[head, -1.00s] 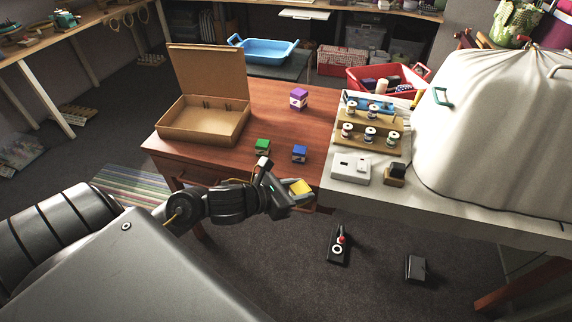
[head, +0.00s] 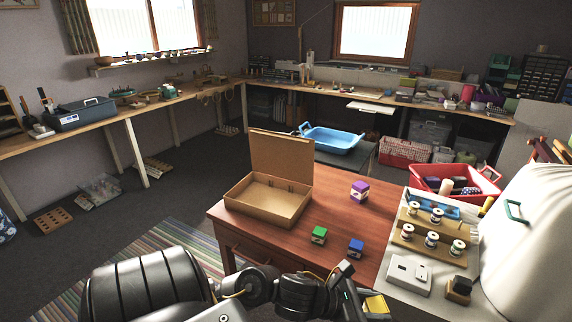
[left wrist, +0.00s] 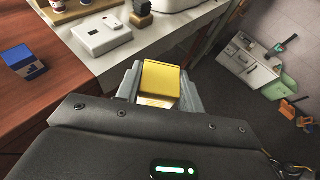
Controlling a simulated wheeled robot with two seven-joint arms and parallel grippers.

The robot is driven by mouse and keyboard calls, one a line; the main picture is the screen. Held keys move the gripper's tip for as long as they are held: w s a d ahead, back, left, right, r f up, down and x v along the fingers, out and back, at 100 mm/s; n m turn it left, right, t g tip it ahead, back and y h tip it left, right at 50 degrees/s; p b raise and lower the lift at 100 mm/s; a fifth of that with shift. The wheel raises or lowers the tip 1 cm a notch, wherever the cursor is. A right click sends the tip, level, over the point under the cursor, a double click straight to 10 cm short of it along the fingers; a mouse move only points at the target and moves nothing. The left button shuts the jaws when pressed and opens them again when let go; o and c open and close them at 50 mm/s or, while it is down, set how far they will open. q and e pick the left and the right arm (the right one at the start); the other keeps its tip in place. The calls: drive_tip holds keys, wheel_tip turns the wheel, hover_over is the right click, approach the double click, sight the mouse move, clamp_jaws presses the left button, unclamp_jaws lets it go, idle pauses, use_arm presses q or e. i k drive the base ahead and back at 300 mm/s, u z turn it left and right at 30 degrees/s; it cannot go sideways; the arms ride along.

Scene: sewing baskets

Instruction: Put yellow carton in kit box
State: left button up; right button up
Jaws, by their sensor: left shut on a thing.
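The yellow carton (head: 376,304) is in my left gripper (head: 362,299), at the front edge of the wooden table in the head view. In the left wrist view the yellow carton (left wrist: 160,82) sits between both fingers of the left gripper (left wrist: 160,90), which is shut on it. The kit box (head: 266,204) is an open brown cardboard box with its lid (head: 282,164) raised, on the table's left part. The box's visible floor looks empty. The gripper is to the right of the box and nearer to me, apart from it. My right gripper is not in view.
A green carton (head: 319,235), a blue carton (head: 356,248) and a purple carton (head: 359,191) stand on the wooden table (head: 325,205). On the right are a thread spool rack (head: 407,234), a white switch box (head: 408,273) and a white-covered machine (head: 530,240).

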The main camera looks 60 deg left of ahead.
sight(273, 207)
drive_tip(key=z, duration=2.7)
drive_tip(key=k, duration=2.45)
drive_tip(key=u, duration=1.7)
